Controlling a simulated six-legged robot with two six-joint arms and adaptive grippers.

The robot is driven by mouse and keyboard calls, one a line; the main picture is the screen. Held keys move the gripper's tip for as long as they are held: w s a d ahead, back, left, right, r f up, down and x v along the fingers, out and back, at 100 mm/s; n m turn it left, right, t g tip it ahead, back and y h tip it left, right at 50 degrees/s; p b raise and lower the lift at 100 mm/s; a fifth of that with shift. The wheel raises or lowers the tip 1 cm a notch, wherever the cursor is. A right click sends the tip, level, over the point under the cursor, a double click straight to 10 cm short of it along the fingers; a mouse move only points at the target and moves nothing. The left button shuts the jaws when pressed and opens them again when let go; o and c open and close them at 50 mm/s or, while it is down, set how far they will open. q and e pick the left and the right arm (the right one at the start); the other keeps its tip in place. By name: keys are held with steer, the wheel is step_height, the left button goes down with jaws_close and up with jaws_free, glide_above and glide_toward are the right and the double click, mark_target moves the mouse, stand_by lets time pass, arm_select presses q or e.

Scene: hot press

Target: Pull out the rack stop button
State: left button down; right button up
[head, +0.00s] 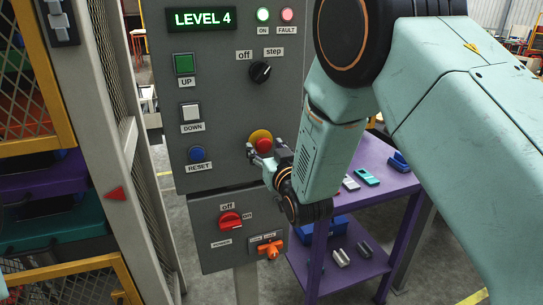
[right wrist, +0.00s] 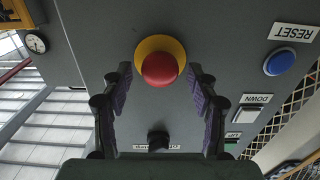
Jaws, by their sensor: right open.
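The rack stop button (head: 263,145) is a red mushroom knob on a yellow round base, on the grey control panel (head: 225,110). In the right wrist view the red knob (right wrist: 160,69) sits between the two finger pads, a little toward the top, with a gap on each side. My right gripper (head: 265,155) is open at the button, one fingertip on each side of it in the head view. It also shows in the right wrist view (right wrist: 160,88). I cannot tell how deep the fingers reach around the knob. My left gripper is not in view.
The panel also has a green UP button (head: 184,64), a white DOWN button (head: 190,112), a blue RESET button (head: 196,154), a black off/step selector (head: 260,71) and a red rotary switch (head: 230,221). A purple table (head: 384,196) with small parts stands behind my right arm.

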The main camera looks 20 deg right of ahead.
steer(key=s, duration=1.1)
steer(key=shift+s+d, duration=0.2)
steer(key=shift+s, duration=0.2)
steer(key=s+d+f+g+b, duration=0.1)
steer(key=s+f+g, duration=0.45)
steer(key=f, duration=0.55)
steer(key=s+d+f+g+b, duration=0.15)
steer(key=s+f+g, duration=0.35)
steer(key=f, duration=0.7)
steer(key=s+f+g+b, duration=0.2)
steer(key=s+f+g, duration=0.1)
steer(key=s+f, duration=0.6)
steer(key=s+f+g+b, duration=0.3)
steer(key=s+f, duration=0.6)
steer(key=s, duration=0.7)
steer(key=shift+s+d+m+g+h, duration=0.2)
steer(key=shift+d+m+g+h, duration=0.15)
steer(key=shift+g, duration=0.4)
